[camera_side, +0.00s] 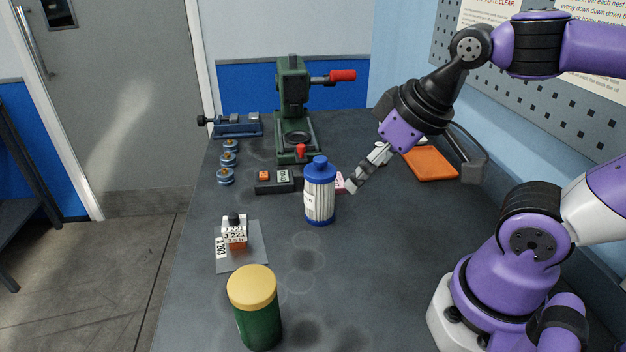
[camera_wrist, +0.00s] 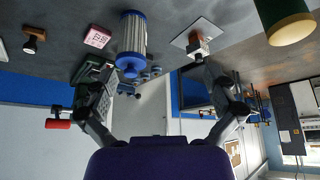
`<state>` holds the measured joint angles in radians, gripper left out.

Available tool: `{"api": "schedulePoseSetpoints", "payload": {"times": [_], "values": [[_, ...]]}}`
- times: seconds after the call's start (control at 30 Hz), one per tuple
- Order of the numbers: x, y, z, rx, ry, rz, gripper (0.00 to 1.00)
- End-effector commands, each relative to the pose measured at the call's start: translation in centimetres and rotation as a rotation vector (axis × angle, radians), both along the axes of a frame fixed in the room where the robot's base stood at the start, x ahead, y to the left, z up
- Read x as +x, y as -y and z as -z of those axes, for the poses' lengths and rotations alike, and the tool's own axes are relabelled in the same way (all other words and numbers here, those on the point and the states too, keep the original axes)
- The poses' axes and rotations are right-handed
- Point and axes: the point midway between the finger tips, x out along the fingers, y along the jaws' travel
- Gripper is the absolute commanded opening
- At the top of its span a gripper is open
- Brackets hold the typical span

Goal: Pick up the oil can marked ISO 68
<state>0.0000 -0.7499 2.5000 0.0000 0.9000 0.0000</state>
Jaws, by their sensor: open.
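I cannot read an ISO 68 mark on anything. A ribbed white bottle with a blue cap and blue base (camera_side: 320,197) stands upright mid-bench; its label is too small to read. In the wrist view the bottle (camera_wrist: 132,37) appears upside down between the open fingers, nearer the left one. A green canister with a yellow lid (camera_side: 257,312) stands at the near edge of the side view and also shows in the wrist view (camera_wrist: 283,15); no mark on it is visible. My gripper (camera_side: 354,183) is open and empty, to the right of the bottle, pointing down-left; its fingers (camera_wrist: 152,75) are spread wide.
A green press with a red handle (camera_side: 292,105) stands behind. A dark box (camera_side: 274,182) and a pink block (camera_side: 340,182) lie close by. An orange tray (camera_side: 431,163) lies at right.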

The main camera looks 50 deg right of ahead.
Motion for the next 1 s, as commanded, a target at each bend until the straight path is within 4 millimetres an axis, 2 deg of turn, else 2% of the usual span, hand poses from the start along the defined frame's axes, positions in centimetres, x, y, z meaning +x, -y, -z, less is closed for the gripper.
{"api": "schedulePoseSetpoints", "payload": {"times": [0.07, 0.17, 0.27, 0.3, 0.43, 0.5, 0.6, 0.9, 1.0], "values": [[0.1, -0.1, 0.0, 0.0, -0.001, -0.007, 1.0], [0.8, -1.6, 0.0, -0.001, -0.014, -0.08, 1.0], [2.0, -5.1, 0.1, -0.006, -0.038, -0.232, 1.0], [2.4, -6.8, 0.2, -0.01, -0.05, -0.302, 1.0], [2.8, -12.2, 0.8, -0.023, -0.078, -0.504, 1.0], [2.7, -14.5, 1.2, -0.029, -0.087, -0.583, 1.0], [2.4, -16.5, 1.7, -0.034, -0.096, -0.651, 1.0], [3.6, -18.0, 5.8, -0.037, -0.099, -0.668, 1.0], [3.8, -18.2, 6.5, -0.036, -0.098, -0.668, 1.0]]}}
